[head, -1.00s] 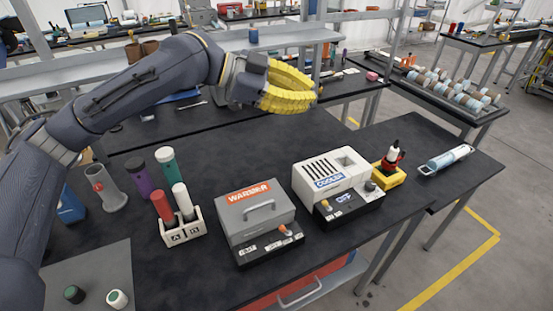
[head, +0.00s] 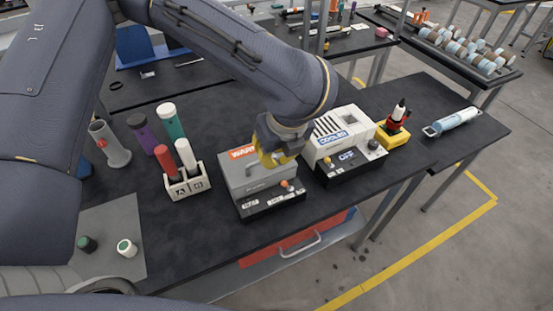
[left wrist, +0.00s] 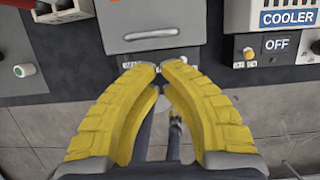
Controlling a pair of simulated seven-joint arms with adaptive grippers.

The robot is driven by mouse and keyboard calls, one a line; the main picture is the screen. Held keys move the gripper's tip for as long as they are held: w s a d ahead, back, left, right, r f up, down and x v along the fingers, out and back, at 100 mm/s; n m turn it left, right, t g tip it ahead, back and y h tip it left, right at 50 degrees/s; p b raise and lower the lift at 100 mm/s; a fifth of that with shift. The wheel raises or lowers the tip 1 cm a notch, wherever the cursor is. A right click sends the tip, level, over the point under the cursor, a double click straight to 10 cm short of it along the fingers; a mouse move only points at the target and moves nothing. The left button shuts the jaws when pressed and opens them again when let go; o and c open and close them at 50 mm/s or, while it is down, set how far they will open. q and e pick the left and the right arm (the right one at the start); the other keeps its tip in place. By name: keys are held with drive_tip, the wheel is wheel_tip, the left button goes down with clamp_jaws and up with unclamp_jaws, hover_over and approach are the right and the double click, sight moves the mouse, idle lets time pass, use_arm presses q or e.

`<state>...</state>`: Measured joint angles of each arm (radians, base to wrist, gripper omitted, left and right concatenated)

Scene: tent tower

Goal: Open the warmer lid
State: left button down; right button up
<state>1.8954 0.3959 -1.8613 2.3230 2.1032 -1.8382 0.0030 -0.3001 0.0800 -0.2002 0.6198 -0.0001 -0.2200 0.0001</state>
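The grey warmer (head: 240,180) stands on the black table, with its lid down and an orange label (head: 242,153) partly hidden by my left gripper. My left gripper (head: 270,158) is over the right part of the warmer and is seen from behind. In the left wrist view its two yellow fingers (left wrist: 158,68) curve together, with their tips almost touching and nothing seen between them. The lid handle (left wrist: 150,35) lies just beyond the fingertips in that view, not between them. Contact with the lid cannot be told. My right gripper is not in view.
The white cooler (head: 345,135) stands close on the warmer's right. A rack (head: 187,187) with red and white tubes stands on its left. A red and yellow device (head: 395,125) and a clear cylinder (head: 455,122) are farther right. The table's front edge is near the warmer.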

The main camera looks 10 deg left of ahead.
sight(270, 174)
use_arm(q)
drive_tip(key=shift+x, duration=4.45)
